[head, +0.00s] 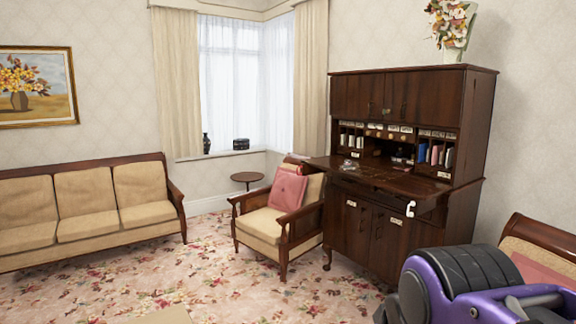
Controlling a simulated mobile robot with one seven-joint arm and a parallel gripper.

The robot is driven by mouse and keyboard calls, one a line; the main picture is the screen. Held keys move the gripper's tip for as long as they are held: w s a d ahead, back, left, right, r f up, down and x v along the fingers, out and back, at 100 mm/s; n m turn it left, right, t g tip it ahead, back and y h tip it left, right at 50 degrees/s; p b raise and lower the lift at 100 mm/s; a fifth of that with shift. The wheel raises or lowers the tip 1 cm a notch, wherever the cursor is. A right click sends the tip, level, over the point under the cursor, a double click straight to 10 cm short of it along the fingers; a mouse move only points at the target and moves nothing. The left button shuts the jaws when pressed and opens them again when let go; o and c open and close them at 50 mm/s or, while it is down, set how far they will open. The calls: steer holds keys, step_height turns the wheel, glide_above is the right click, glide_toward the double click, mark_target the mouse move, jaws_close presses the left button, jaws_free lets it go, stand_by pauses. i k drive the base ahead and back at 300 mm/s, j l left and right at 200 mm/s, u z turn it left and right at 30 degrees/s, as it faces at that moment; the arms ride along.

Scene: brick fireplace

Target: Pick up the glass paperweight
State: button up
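A small, clear, glassy object (348,164) sits on the left part of the fold-down desktop of the dark wooden secretary desk (372,233). It looks like the glass paperweight, but it is too small to be sure. My purple and black arm shows at the lower right, well in front of the desk. My gripper's fingers are not in view.
An armchair (262,224) with a pink cushion (288,189) stands left of the desk. A small round table (247,177) is behind it. A sofa (82,203) stands at left, another seat (543,236) at right. Patterned carpet (215,285) lies open in front.

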mark_target(348, 164)
steer(key=i, duration=4.35)
steer(key=i+j+z, duration=0.15)
steer(key=i+z, duration=0.2)
steer(key=i+j+z, duration=0.35)
steer(key=k+l+z, duration=0.1)
steer(key=z, duration=1.25)
